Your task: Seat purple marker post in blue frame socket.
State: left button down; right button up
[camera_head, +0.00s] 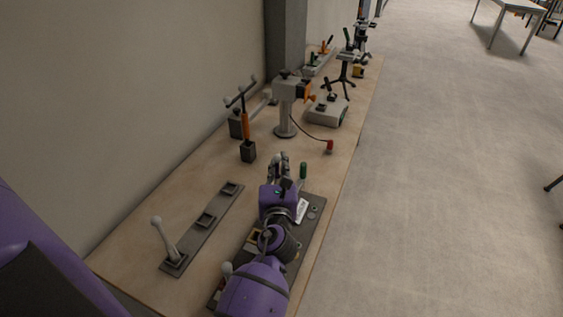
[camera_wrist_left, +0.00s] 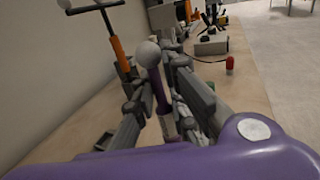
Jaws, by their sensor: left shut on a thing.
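My left gripper (camera_head: 279,170) reaches over the bench. In the left wrist view its fingers (camera_wrist_left: 162,108) are shut on the purple marker post (camera_wrist_left: 160,92), which has a pale ball (camera_wrist_left: 149,54) on top. The post's lower end is hidden between the fingers. A grey strip (camera_head: 216,216) with several square sockets lies left of my arm, its nearest socket holding a pale post (camera_head: 161,236) that leans. A dark board (camera_head: 316,219) lies partly under my arm. I cannot make out a blue socket frame; the colours are too dim. My right gripper is out of view.
A green-handled tool (camera_head: 303,171) stands just right of my gripper. Beyond stand a grey pedestal device (camera_head: 286,104), an orange-shafted T-shaped stand (camera_head: 246,125), a red plug (camera_head: 329,146) on a cord and a pale box (camera_head: 327,112). The wall borders the bench's left; its right edge is open.

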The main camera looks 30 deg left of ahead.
aim_at(279, 156)
pick_arm(q)
notch_tip(279, 156, down, 2)
jog(key=shift+f+b, duration=0.2)
jog(key=shift+b, duration=0.55)
jog(key=shift+f+b, duration=0.45)
jog(key=shift+f, duration=0.05)
jog(key=shift+f+b, duration=0.45)
jog(key=shift+f, duration=0.25)
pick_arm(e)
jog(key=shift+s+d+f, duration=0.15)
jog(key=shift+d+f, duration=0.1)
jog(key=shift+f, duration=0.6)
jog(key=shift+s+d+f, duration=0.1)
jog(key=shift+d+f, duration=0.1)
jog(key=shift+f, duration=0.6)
pick_arm(q)
jog(key=c, duration=1.7)
grip_release()
notch_tip(279, 156, up, 10)
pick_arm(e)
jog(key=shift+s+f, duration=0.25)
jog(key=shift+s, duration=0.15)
